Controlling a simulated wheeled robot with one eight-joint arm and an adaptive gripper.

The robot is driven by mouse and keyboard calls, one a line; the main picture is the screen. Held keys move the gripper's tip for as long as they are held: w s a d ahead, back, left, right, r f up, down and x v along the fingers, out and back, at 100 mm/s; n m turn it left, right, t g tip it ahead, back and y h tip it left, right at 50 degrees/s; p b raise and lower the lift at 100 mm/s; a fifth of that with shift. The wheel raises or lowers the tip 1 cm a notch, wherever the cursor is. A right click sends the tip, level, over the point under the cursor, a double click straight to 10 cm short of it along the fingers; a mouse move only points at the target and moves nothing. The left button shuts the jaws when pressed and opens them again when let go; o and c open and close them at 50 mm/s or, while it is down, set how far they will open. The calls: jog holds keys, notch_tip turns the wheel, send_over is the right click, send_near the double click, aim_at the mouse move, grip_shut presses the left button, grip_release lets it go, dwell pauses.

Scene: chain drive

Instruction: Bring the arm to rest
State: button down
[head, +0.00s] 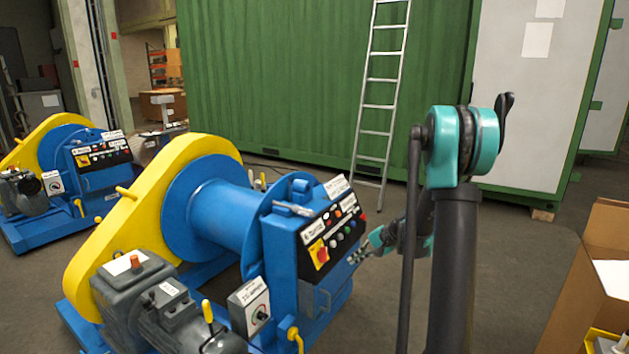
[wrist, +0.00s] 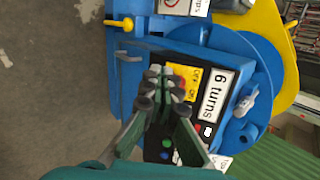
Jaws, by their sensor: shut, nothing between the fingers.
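My gripper (head: 358,256) is shut and empty, just right of the control panel (head: 331,229) on the near blue winch (head: 215,218). In the wrist view my gripper (wrist: 154,80) points at the panel, its closed fingertips beside the yellow switch plate (wrist: 183,76) marked OFF and ON. I cannot tell whether the fingertips touch the panel. A white label (wrist: 219,92) reading "6 turns" lies beside the plate. My fingers hide part of the panel. My arm (head: 455,255) stands upright at the right, bent at the elbow.
A second blue and yellow winch (head: 72,165) stands at the far left. A ladder (head: 380,95) leans on a green container (head: 275,80) behind. An open cardboard box (head: 575,290) is at the lower right. The floor (head: 520,270) between my arm and the box is clear.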

jog(key=s+d+n+h, duration=0.2)
jog(key=s+n+h, duration=0.1)
jog(key=s, duration=1.3)
jog(key=s+d+n+h, duration=0.2)
jog(key=s+n+h, duration=0.2)
jog(key=s, duration=1.2)
jog(key=shift+d+t+h, duration=0.3)
jog(key=shift+d+h, duration=0.05)
jog(key=shift+h, duration=0.05)
